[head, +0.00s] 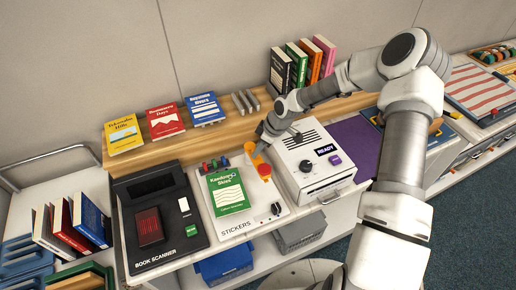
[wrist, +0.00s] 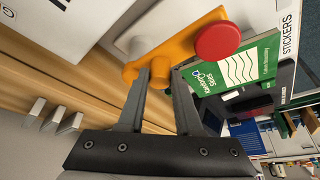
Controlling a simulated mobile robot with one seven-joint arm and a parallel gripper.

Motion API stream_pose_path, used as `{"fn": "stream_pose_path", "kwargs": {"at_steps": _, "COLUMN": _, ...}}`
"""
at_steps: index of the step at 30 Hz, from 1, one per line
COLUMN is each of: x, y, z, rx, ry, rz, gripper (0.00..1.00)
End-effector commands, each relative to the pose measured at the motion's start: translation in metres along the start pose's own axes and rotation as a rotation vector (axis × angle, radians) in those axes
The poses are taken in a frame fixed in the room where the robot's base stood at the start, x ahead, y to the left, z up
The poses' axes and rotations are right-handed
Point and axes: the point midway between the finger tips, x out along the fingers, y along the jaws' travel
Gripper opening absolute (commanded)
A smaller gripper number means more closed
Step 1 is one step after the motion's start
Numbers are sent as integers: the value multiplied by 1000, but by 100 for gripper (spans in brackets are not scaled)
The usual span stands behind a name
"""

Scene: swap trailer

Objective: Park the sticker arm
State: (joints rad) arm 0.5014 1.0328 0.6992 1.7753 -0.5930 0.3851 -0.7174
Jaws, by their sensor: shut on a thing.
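The sticker arm (head: 263,168) is an orange bar at the right side of the white sticker station (head: 240,226). In the wrist view the sticker arm (wrist: 180,42) shows a round red disc (wrist: 218,41) at one end. My gripper (head: 257,146) comes down from the back right. In the wrist view my gripper (wrist: 164,72) is shut on the orange sticker arm, with its two fingers at the bar's near edge. A green book (head: 229,191) lies flat on the station, left of the arm. The exact contact is partly hidden in the head view.
A black book scanner (head: 160,222) stands left of the station. A white machine with a lit display (head: 314,165) stands close on the right. Several books lie or stand on the wooden shelf (head: 170,147) behind. Small coloured pieces (head: 214,164) stand behind the green book.

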Motion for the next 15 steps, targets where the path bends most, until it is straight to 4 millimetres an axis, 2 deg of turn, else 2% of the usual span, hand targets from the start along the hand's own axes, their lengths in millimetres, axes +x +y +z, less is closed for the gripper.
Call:
{"fn": "stream_pose_path", "kwargs": {"at_steps": 1, "x": 0, "y": 1, "z": 1, "rx": -1, "ry": -2, "rz": 2, "gripper": 0}}
{"fn": "stream_pose_path", "kwargs": {"at_steps": 2, "x": 0, "y": 1, "z": 1, "rx": -1, "ry": -2, "rz": 2, "gripper": 37}}
{"fn": "stream_pose_path", "kwargs": {"at_steps": 6, "x": 0, "y": 1, "z": 1, "rx": 0, "ry": -1, "rz": 2, "gripper": 62}}
{"fn": "stream_pose_path", "kwargs": {"at_steps": 15, "x": -1, "y": 0, "z": 0, "rx": 1, "ry": -1, "rz": 1, "gripper": 63}}
